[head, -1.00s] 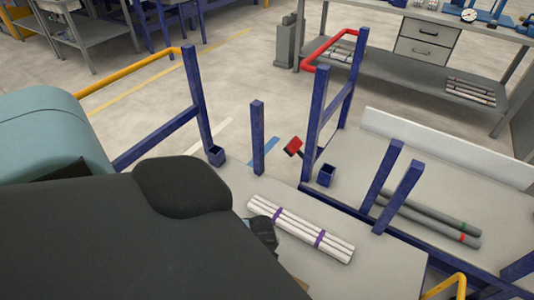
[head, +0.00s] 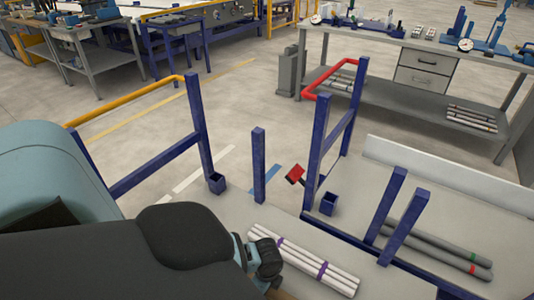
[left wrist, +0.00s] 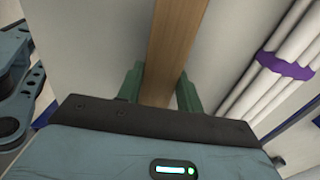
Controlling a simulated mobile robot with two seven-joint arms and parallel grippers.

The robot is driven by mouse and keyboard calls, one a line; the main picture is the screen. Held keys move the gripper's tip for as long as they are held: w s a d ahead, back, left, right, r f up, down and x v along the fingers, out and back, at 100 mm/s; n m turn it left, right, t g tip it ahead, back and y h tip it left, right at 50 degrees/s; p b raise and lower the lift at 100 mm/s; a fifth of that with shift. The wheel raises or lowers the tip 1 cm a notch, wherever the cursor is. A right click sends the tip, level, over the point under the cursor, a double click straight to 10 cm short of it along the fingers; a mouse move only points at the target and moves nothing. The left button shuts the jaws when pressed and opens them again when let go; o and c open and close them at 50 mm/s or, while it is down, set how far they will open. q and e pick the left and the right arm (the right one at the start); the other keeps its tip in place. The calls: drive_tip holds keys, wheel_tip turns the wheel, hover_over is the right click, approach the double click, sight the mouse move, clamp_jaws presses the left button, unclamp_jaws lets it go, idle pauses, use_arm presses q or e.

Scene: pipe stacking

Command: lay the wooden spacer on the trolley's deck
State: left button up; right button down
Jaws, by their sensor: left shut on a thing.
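The wooden spacer (left wrist: 178,40) is a brown bar in the left wrist view, running away from between the green fingers of my left gripper (left wrist: 160,88). The gripper is shut on it. The spacer appears to be over the trolley's pale grey deck (left wrist: 85,45); I cannot tell whether it touches it. In the head view the deck (head: 228,224) shows beyond my left arm, which hides its near part and most of the spacer. My right gripper is not in view.
White pipes (head: 310,264) with purple bands lie on the deck, right of my left gripper. Blue posts (head: 259,165) rise at its far edge. A second trolley with a red handle (head: 325,78) and grey pipes (head: 440,250) stands at right.

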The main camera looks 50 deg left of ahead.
use_arm(q)
drive_tip(key=shift+f, duration=0.1)
drive_tip(key=o, duration=1.1)
drive_tip(key=shift+r, duration=0.45)
drive_tip(key=shift+r+p, duration=1.45)
drive_tip(key=shift+r, duration=4.25)
